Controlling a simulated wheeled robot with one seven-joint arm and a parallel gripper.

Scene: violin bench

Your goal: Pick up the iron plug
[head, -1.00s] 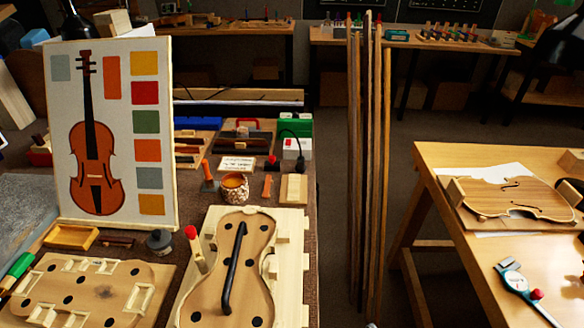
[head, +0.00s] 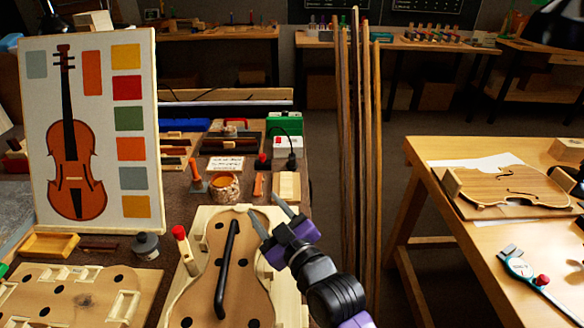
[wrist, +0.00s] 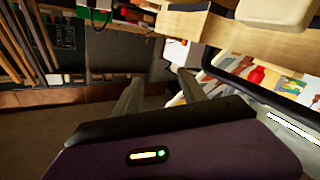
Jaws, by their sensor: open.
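The iron plug looks to be the small black piece (head: 291,163) at the end of a black cord, beside the white socket box (head: 287,145) with a red switch, at the back right of the left bench in the head view. My gripper (head: 265,212) is open and empty, its fingers pointing up-left above the right side of the violin mould (head: 207,245). The plug is farther back, beyond the fingertips and apart from them. In the wrist view my gripper (wrist: 158,78) shows two spread fingers with nothing between them; I cannot make out the plug clearly there.
A pale wood block (head: 289,187) lies between my fingertips and the plug. A glue pot (head: 224,186) and an orange-handled tool (head: 197,178) stand to the left. Tall wood strips (head: 357,180) stand right of the bench. The floor (head: 395,160) beyond them is open.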

